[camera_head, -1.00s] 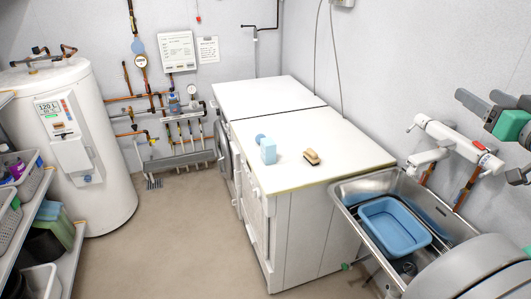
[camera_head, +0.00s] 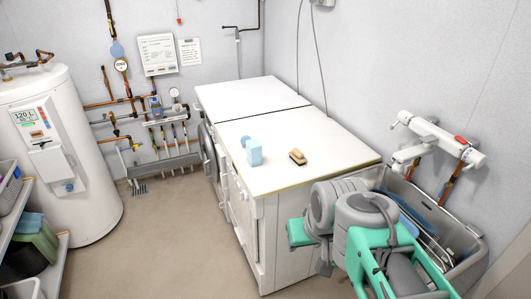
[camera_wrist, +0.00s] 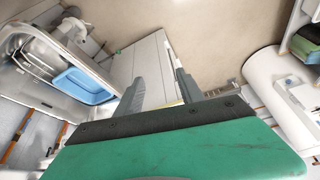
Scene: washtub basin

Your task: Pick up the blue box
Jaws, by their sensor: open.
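The blue box (camera_head: 254,152) is a small light blue block standing upright on the white worktop (camera_head: 320,150), near its left edge. A round darker blue piece (camera_head: 246,142) shows right behind it. My gripper shows in the wrist view (camera_wrist: 160,74) with its two grey fingers apart and nothing between them. I cannot make out the box in the wrist view.
A wooden brush (camera_head: 298,157) lies right of the box. A metal sink (camera_head: 465,240) with a blue basin (camera_wrist: 85,84) stands at the right, partly hidden by my arm. A white water tank (camera_head: 75,150) and shelves stand left. The floor between is clear.

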